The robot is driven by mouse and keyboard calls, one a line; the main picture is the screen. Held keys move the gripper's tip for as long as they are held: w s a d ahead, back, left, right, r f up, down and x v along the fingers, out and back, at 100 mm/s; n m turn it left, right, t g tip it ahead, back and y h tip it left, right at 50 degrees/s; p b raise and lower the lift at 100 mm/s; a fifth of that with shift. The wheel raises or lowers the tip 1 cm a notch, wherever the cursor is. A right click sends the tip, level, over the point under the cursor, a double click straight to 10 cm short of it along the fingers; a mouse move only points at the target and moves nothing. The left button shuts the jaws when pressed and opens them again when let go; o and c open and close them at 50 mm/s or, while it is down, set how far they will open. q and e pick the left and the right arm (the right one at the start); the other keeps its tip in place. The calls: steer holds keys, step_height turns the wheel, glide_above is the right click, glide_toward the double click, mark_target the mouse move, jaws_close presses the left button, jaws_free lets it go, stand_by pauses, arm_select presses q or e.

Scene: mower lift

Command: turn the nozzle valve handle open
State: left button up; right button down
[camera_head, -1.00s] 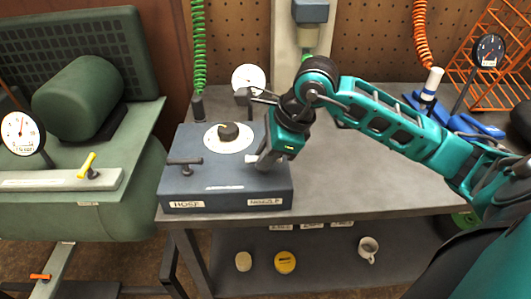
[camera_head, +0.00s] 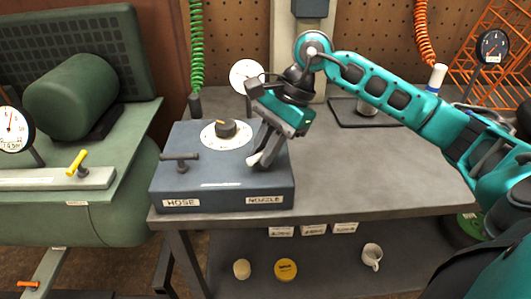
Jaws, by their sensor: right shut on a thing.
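A dark grey-blue valve box (camera_head: 222,189) sits at the left front of the workbench. Its front has a HOSE label (camera_head: 182,203) at left and a NOZZLE label (camera_head: 264,200) at right. A dark T-shaped hose handle (camera_head: 180,161) stands above the HOSE label. A round dial with a black knob (camera_head: 226,128) is between and behind. My right gripper (camera_head: 258,160) reaches down over the box's right side above the NOZZLE label. It is shut on the nozzle valve handle, which its fingers mostly hide. My left gripper is out of view.
A green compressor tank (camera_head: 70,95) with a yellow lever (camera_head: 77,163) stands at left. A gauge (camera_head: 246,77) is behind the box. A mug (camera_head: 372,256) and tape rolls are on the shelf below.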

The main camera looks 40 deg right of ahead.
steer(key=n, duration=0.2)
steer(key=n+g+b, duration=0.1)
steer(key=shift+w+n, duration=0.2)
steer(key=shift+n, duration=0.2)
steer(key=shift+n+g+b, duration=0.55)
steer(key=shift+n+g, duration=0.05)
steer(key=shift+n, duration=0.3)
steer(key=n+g+b, duration=0.1)
steer(key=n, duration=0.1)
steer(key=shift+n, duration=0.4)
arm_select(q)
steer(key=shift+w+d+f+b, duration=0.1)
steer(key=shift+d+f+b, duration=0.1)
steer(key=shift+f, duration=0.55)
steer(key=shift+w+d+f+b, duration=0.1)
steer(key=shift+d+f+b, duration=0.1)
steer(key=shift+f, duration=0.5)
arm_select(e)
steer(key=shift+w+r+n+g+h, duration=0.1)
steer(key=shift+n+g+h, duration=0.2)
steer(key=shift+n, duration=0.4)
steer(key=c, duration=1.1)
jaws_free()
